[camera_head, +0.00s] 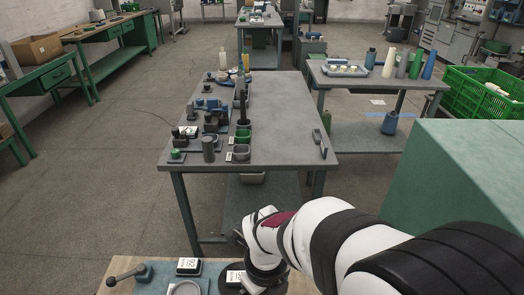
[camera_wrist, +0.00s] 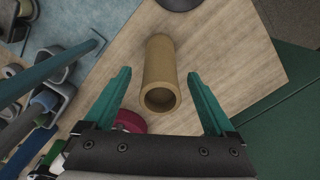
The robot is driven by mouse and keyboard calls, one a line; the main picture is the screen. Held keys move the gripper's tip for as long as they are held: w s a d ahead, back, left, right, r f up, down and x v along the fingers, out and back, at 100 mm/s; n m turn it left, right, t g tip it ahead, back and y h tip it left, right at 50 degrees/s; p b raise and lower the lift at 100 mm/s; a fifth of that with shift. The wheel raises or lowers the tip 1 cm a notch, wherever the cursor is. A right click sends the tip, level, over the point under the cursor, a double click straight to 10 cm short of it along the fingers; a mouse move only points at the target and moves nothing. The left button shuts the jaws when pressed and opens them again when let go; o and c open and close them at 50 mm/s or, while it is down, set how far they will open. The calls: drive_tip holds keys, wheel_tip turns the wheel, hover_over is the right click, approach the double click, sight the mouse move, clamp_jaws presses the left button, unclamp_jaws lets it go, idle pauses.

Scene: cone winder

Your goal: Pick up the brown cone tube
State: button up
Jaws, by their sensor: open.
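The brown cone tube (camera_wrist: 160,66) is a tan hollow tube on a light wooden surface (camera_wrist: 226,50) in the wrist view. Its open end faces my gripper. My gripper (camera_wrist: 160,76) is open, with one teal finger on each side of the tube and a visible gap on both sides. I cannot tell from this view how far the fingers are above the surface. In the head view my arm reaches down to the wooden bench (camera_head: 125,265) at the bottom, and the tube is hidden there.
A dark red round part (camera_wrist: 130,121) is near the left finger. Blue-green bars and grey holders (camera_wrist: 45,100) stand at the left. In the head view, a grey table (camera_head: 285,120) with fixtures stands beyond, and a green crate (camera_head: 482,95) is at right.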

wheel_tip(320, 180, down, 2)
drive_tip(key=shift+f, duration=0.1)
drive_tip(key=c, duration=1.3)
drive_tip(key=shift+c, duration=0.2)
drive_tip(key=shift+r, duration=0.2)
